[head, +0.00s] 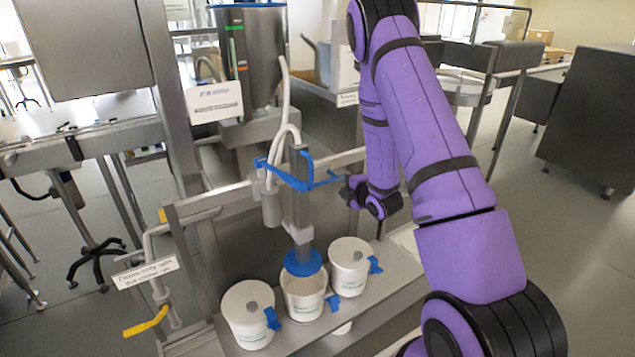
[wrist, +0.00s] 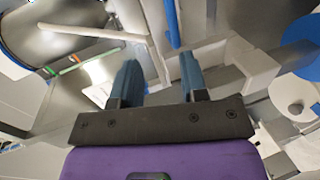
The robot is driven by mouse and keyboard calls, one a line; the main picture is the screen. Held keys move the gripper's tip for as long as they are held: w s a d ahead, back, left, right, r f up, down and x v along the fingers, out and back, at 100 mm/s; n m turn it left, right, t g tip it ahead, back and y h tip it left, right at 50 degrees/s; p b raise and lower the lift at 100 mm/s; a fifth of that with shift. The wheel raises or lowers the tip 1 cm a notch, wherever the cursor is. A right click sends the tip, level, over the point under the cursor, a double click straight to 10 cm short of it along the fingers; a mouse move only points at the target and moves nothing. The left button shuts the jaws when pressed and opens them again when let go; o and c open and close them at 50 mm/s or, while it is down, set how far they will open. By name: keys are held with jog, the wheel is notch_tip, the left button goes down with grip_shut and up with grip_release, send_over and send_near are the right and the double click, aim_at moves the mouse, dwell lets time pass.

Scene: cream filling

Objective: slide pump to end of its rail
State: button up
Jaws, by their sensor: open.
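The pump (head: 301,205) is a grey upright body with a blue handle (head: 290,181), a white hose and a blue disc (head: 303,263) at its bottom. It hangs on a horizontal rail (head: 225,199), with the disc over the middle tub (head: 304,297). My gripper (head: 345,190) is just right of the blue handle in the head view, small and partly dark there. In the wrist view my gripper's two blue-grey fingers (wrist: 160,75) are apart with nothing held. A blue bar (wrist: 172,22) lies beyond the fingertips. The blue disc (wrist: 304,45) shows at the right edge.
A white lidded tub (head: 247,300) stands left of the middle one and another (head: 349,255) right of it, on a metal shelf. A yellow-handled lever (head: 146,322) is at lower left. A steel hopper (head: 252,50) stands behind the pump.

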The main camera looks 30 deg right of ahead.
aim_at(326, 183)
jog(key=shift+n+t+y, duration=0.3)
jog(key=shift+n, duration=0.2)
jog(key=x, duration=0.3)
jog(key=f+x, duration=0.1)
jog(key=x, duration=0.3)
jog(key=f+x, duration=0.1)
jog(key=x, duration=0.3)
jog(key=shift+s+a+f, duration=0.1)
jog(key=shift+s+a, duration=0.05)
jog(key=shift+c, duration=0.2)
grip_shut()
